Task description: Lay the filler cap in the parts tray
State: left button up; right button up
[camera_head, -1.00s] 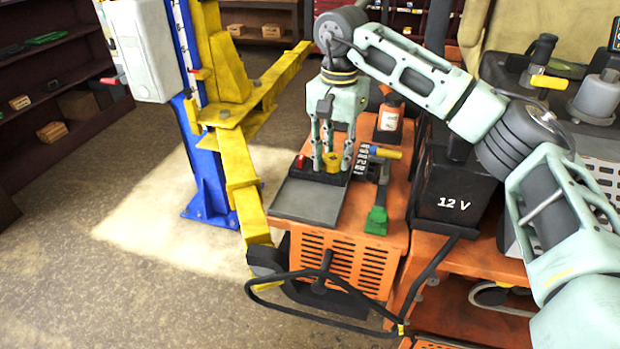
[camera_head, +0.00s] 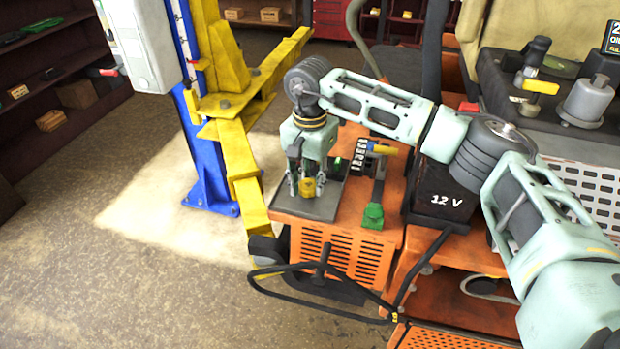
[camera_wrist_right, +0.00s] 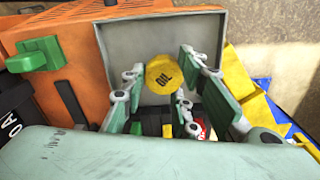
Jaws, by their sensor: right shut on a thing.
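The filler cap (camera_head: 308,187) is yellow and round. In the right wrist view the cap (camera_wrist_right: 164,74) shows the word OIL on its face. My right gripper (camera_head: 306,192) is shut on the cap and points down over the parts tray. In the right wrist view the tray (camera_wrist_right: 205,38) lies behind the cap. I cannot tell whether the cap touches the tray floor. My left gripper is not in view.
The 12 V battery (camera_head: 448,188) stands further right. The yellow lift arm (camera_head: 243,170) and blue post (camera_head: 203,150) are close on the left. A black looped bar (camera_head: 320,290) is in front.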

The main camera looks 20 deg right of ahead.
aim_at(310, 185)
jog(key=o, duration=0.7)
jog(key=shift+f, duration=0.15)
jog(key=o, duration=0.5)
jog(key=shift+r, duration=0.25)
notch_tip(310, 185, up, 12)
jog(key=b, duration=0.4)
jog(key=shift+f, duration=0.15)
